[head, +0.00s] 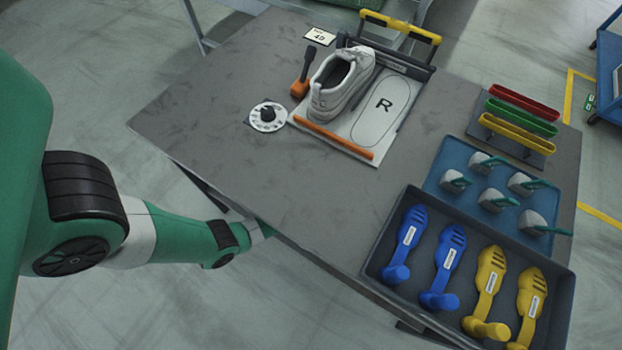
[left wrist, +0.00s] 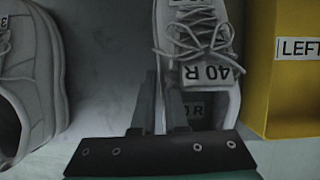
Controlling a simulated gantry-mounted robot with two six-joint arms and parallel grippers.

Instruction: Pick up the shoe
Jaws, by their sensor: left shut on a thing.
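A light grey shoe (left wrist: 195,30) with laces and a "40 R" tag is in the left wrist view, its opening facing my left gripper (left wrist: 162,85). The gripper is shut on the shoe's left side wall, one finger outside and the other at the opening. In the head view my left arm reaches past the table's near left edge, and the gripper is hidden there. Another white shoe (head: 340,85) rests on the plate marked "R" (head: 385,105) on the table. My right gripper is not in view.
Another grey shoe (left wrist: 30,65) is at the left in the left wrist view, and a yellow box marked "LEFT" (left wrist: 285,75) at the right. On the table (head: 230,90) are a dial (head: 268,116), a tray (head: 378,225) of blue and yellow tools, and coloured bars (head: 525,102).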

